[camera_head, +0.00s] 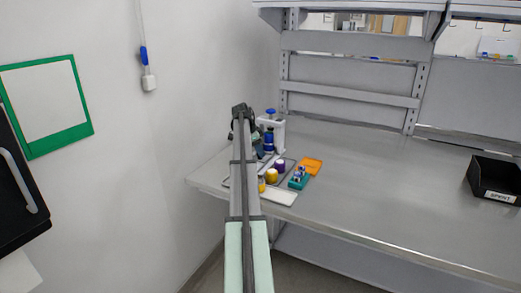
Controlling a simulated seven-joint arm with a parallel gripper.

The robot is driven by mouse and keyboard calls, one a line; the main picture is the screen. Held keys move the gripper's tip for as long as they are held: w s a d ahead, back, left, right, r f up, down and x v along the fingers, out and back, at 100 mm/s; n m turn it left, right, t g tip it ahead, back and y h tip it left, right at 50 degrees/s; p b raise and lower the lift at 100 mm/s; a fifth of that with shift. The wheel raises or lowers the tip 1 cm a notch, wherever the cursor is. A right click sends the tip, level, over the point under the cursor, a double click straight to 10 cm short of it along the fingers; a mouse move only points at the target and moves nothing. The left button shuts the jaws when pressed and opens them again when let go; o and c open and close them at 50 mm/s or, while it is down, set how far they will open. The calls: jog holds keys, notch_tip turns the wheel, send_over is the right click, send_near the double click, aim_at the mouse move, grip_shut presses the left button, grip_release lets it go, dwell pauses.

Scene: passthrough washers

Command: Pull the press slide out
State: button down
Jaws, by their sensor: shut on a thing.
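The press (279,131) is a white upright frame with a blue knob on top and a dark blue part inside, at the back left of the grey bench. My gripper (257,142) is at the press's left side, partly hidden by my own arm. It is shut, apparently on the press slide, but the slide and the fingers' contact are too small and covered to make out. How far out the slide stands cannot be told.
In front of the press are a grey tray (289,163), a purple-topped piece (280,164), yellow-topped pieces (271,175), a teal block (298,181), an orange item (312,166) and a white plate (282,198). A black bin (494,181) stands far right. The bench between is clear.

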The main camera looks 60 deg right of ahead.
jog(key=a, duration=0.9)
jog(key=shift+a, duration=0.4)
jog(key=c, duration=0.8)
grip_release()
jog(key=v, duration=1.4)
jog(key=shift+f, duration=0.15)
